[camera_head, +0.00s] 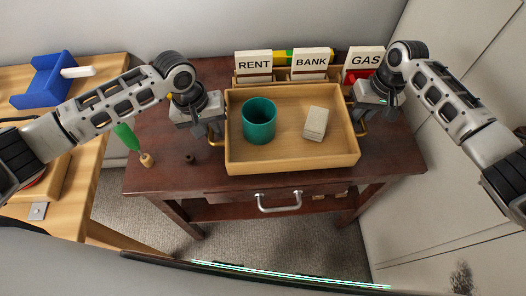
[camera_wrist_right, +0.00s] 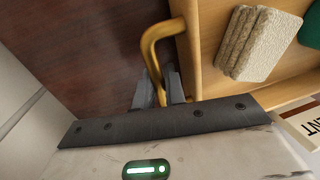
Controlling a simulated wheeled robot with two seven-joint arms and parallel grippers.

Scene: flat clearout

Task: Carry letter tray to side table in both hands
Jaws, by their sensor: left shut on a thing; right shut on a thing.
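The letter tray (camera_head: 290,166) is a shallow light-wood tray with a brass handle at each end. It is over the dark wooden side table (camera_head: 160,178); I cannot tell whether it rests on the top or hangs just above. A teal cup (camera_head: 259,121) and a stack of beige pads (camera_head: 316,123) are in it. My left gripper (camera_head: 214,138) is shut on the left handle. My right gripper (camera_head: 361,118) is shut on the right handle (camera_wrist_right: 155,45), seen between its fingers in the right wrist view (camera_wrist_right: 160,90).
Behind the tray stand sorters labelled RENT (camera_head: 254,64), BANK (camera_head: 310,62) and GAS (camera_head: 364,59). A light-wood bench (camera_head: 88,180) is at left; a wall is close at right.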

